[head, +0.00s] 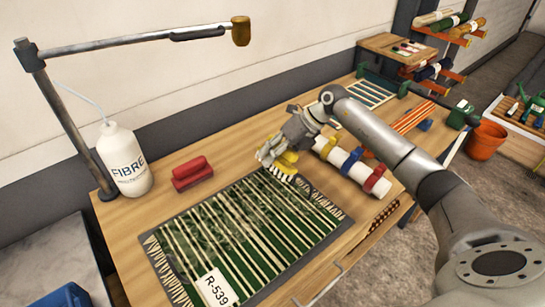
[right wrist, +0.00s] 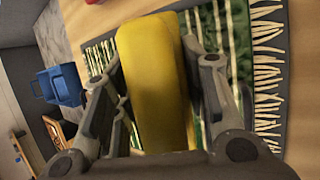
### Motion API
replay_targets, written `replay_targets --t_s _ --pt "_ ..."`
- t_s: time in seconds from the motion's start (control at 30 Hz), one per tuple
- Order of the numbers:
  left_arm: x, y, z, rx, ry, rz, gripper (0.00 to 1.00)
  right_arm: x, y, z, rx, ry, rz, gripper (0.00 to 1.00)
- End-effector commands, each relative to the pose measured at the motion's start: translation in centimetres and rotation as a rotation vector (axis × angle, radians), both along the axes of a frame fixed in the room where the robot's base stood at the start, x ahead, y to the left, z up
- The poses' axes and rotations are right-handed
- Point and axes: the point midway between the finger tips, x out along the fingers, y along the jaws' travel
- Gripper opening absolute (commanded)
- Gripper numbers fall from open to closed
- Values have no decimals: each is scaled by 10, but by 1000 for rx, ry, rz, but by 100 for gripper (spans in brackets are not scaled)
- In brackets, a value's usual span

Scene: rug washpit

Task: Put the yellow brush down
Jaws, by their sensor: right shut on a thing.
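The yellow brush (head: 282,165) is in my right gripper (head: 268,157), over the far right part of the striped green rug (head: 235,237) in the head view. Its dark and pale bristles face down at the rug's fringed end; I cannot tell whether they touch it. In the right wrist view the brush's yellow body (right wrist: 152,80) fills the space between the two fingers of my right gripper (right wrist: 150,100), which are shut on it. My left gripper is not in view.
The rug lies on a dark mat on a wooden table (head: 160,215). A white roll with coloured bands (head: 345,160) lies to the right. A lamp arm (head: 130,42) reaches over the back.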

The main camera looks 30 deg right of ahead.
Motion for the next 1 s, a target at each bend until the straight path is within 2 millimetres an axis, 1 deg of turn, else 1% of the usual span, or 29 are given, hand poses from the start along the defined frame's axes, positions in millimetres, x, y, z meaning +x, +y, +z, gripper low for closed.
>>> replay_targets --t_s 0.3,0.7,0.87,1.0 --pt "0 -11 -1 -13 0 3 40 0 0 0 0 -1 -1 17" --pt "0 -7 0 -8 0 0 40 0 1 1 0 -2 -3 17" --pt "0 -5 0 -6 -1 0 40 -2 10 9 -1 -5 -24 17" --pt "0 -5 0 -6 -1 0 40 -6 24 24 -3 -5 -74 17"
